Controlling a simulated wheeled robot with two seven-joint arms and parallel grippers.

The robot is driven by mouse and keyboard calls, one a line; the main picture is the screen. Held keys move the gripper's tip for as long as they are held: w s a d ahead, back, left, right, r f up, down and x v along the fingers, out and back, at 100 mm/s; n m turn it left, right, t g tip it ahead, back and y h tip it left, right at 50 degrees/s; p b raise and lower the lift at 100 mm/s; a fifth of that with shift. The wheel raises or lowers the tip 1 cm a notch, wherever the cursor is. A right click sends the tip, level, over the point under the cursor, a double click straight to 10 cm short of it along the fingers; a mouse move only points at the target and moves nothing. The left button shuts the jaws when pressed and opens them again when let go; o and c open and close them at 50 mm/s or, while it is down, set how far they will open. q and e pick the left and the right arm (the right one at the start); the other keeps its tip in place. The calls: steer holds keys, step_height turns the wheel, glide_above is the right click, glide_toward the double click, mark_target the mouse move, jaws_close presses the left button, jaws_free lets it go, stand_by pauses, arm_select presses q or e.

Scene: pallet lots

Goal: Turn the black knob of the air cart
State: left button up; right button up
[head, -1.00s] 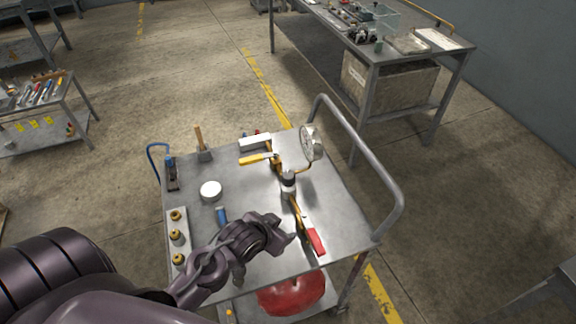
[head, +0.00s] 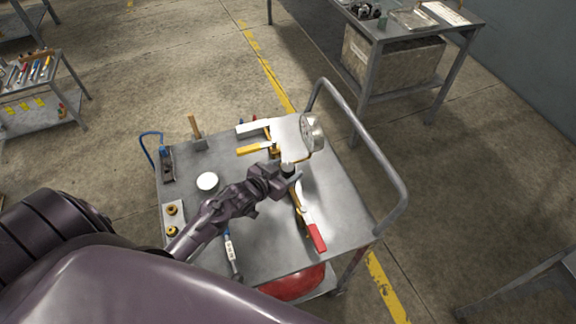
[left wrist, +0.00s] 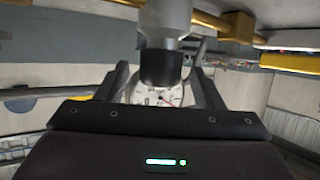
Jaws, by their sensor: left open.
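The air cart (head: 265,215) is a grey metal cart with a pipe fitting on its top. The black knob (head: 288,168) sits on this fitting, beside the round pressure gauge (head: 312,132). My left gripper (head: 284,173) is at the knob, and its arm comes in over the cart from the left. In the left wrist view the black knob (left wrist: 160,68) shows between the two fingers of my open left gripper (left wrist: 161,82), one on each side. I cannot tell if they touch it. The gauge face is partly hidden behind the knob there. My right gripper is not in view.
A white round tin (head: 207,181), a hammer (head: 197,135) and brass fittings (head: 172,210) lie to the left. A tubular push handle (head: 372,160) rises at the right.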

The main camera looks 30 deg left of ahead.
arm_select(q)
steer(key=shift+w+f, duration=0.2)
steer(key=shift+w, duration=0.5)
steer(key=shift+d+f, duration=0.1)
steer(key=c, duration=1)
steer(key=shift+o, duration=0.2)
steer(key=shift+m+h, duration=0.8)
steer(key=shift+h, duration=0.1)
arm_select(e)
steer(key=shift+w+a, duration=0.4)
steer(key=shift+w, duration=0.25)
